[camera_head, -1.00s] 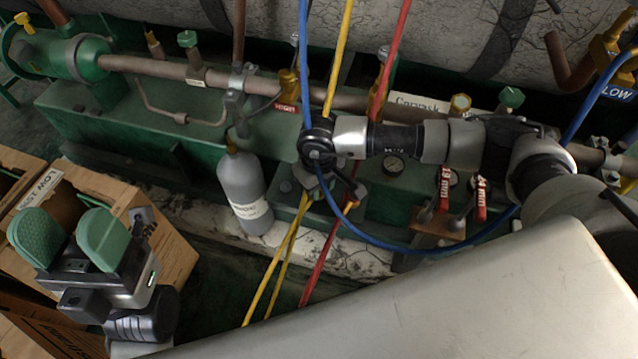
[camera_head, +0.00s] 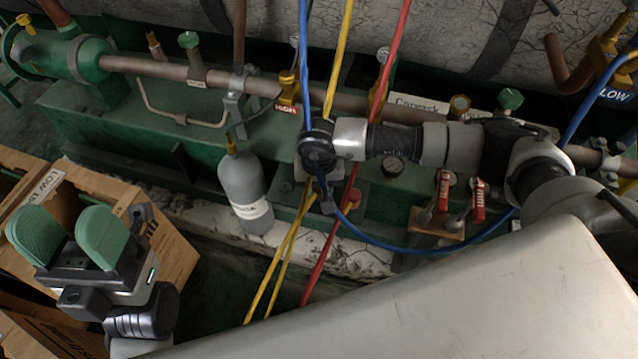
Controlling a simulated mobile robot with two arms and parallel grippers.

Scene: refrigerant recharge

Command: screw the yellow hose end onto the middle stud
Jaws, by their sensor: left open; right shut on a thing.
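The yellow hose (camera_head: 341,50) comes down from the top centre and passes behind my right wrist. Two yellow strands show below it, running down to the floor. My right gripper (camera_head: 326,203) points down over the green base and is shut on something. Its fingers are mostly hidden under the wrist, so the yellow hose end and its contact with any stud cannot be made out. The middle stud is hidden behind my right wrist and gripper. My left gripper (camera_head: 72,238), with green finger pads, is open and empty at the lower left, far from the hoses.
A blue hose (camera_head: 400,246) loops below my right arm, and a red hose (camera_head: 395,50) runs beside the yellow one. A grey cylinder (camera_head: 245,190) stands left of my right gripper. Red-handled wrenches (camera_head: 443,192) are to the right. Cardboard boxes (camera_head: 170,245) lie near my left gripper.

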